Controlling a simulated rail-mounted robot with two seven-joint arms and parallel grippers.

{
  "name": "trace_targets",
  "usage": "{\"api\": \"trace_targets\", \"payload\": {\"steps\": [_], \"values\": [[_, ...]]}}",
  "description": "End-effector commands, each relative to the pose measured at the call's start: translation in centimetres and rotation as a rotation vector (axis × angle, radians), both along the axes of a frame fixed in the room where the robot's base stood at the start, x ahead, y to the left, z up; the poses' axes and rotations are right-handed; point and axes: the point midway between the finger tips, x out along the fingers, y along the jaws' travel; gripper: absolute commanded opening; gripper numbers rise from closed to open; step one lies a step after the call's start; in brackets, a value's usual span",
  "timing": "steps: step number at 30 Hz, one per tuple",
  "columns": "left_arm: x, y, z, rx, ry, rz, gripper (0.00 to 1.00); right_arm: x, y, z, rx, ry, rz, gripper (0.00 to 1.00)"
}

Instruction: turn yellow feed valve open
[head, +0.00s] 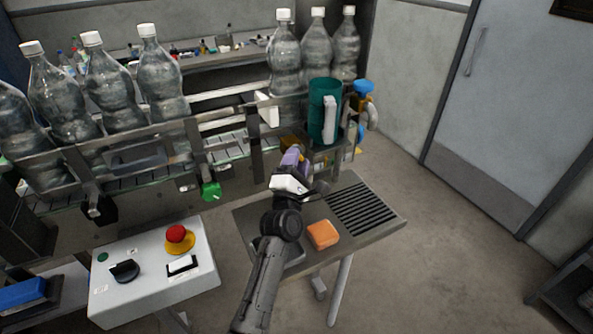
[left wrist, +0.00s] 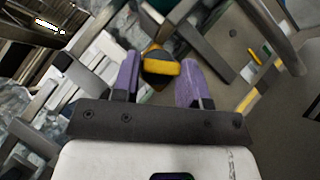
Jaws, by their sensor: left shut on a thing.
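The yellow feed valve (head: 289,142) is at the right end of the conveyor, just past my left gripper and mostly hidden by it in the head view. In the left wrist view its dark body with a yellow bar handle (left wrist: 160,67) lies between the purple fingertips. My left gripper (head: 293,157) is shut on this handle, its fingers (left wrist: 158,80) one on each side of it. How far the valve is turned I cannot tell. My right gripper is not in view.
A teal container (head: 322,108) stands just right of the valve, with a blue fitting (head: 362,88) beyond it. A metal side table (head: 385,218) with an orange block (head: 322,234) lies under my arm. A control box (head: 150,275) is at the lower left. Several bottles (head: 165,75) line the conveyor.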

Motion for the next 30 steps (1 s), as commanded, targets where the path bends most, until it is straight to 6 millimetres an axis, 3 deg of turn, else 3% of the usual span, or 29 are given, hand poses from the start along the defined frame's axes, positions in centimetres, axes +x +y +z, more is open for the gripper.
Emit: {"api": "trace_targets", "payload": {"steps": [16, 17, 18, 24, 30], "values": [[0.03, -0.02, -0.03, -0.025, -0.011, 0.0, 0.16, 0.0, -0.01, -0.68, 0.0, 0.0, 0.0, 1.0], [0.02, -0.01, -0.03, -0.025, -0.011, 0.0, 0.41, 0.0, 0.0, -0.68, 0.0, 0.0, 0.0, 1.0], [0.02, -0.01, -0.03, -0.025, -0.011, 0.0, 0.45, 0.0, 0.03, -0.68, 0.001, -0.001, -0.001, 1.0], [0.02, -0.01, -0.02, -0.024, -0.011, 0.0, 0.64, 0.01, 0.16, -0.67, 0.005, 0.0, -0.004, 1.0], [0.02, -0.01, -0.02, -0.024, -0.011, 0.0, 0.66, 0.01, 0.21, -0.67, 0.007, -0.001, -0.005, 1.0]]}}
